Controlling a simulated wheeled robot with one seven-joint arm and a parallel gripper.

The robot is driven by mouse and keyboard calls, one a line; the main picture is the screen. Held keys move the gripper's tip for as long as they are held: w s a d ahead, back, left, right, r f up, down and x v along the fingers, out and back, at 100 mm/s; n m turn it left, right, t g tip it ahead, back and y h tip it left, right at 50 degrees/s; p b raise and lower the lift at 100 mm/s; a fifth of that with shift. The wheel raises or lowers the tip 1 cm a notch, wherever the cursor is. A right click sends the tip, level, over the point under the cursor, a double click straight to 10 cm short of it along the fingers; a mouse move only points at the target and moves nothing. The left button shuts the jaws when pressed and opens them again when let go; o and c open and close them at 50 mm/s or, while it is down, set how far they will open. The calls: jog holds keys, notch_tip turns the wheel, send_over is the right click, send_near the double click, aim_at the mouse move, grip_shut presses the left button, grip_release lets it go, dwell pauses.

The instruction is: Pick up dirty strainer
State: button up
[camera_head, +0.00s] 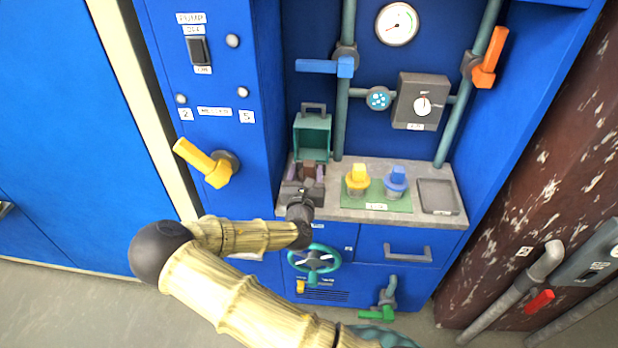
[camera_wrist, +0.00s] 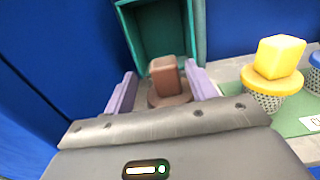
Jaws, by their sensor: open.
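The dirty strainer, a brown piece with a block-shaped grip (camera_wrist: 165,76) on a round base, is at the teal open-fronted box (camera_wrist: 198,30) in the wrist view. In the head view its brown top (camera_head: 308,169) shows just in front of the teal box (camera_head: 312,136). My gripper (camera_wrist: 161,84) is open, with one purple finger on each side of the brown grip. Gaps show between the fingers and the grip. In the head view my gripper (camera_head: 307,174) reaches over the left end of the counter. The strainer's lower part is partly hidden by my gripper.
A yellow-topped strainer (camera_head: 357,179) and a blue-topped strainer (camera_head: 396,182) stand on a green mat (camera_head: 376,203) to the right. A grey tray (camera_head: 438,197) lies at the counter's right end. The blue cabinet wall (camera_wrist: 40,75) is close on the left.

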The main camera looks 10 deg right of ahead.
aim_at(309, 161)
jog(key=shift+d+x, duration=0.1)
jog(key=shift+x, duration=1.05)
jog(key=shift+d+x, duration=0.15)
jog(key=shift+x, duration=1.05)
jog(key=shift+f, duration=0.1)
jog(key=c, duration=1.1)
notch_tip(309, 161, up, 18)
jog(key=p, duration=0.2)
jog(key=shift+p, duration=0.3)
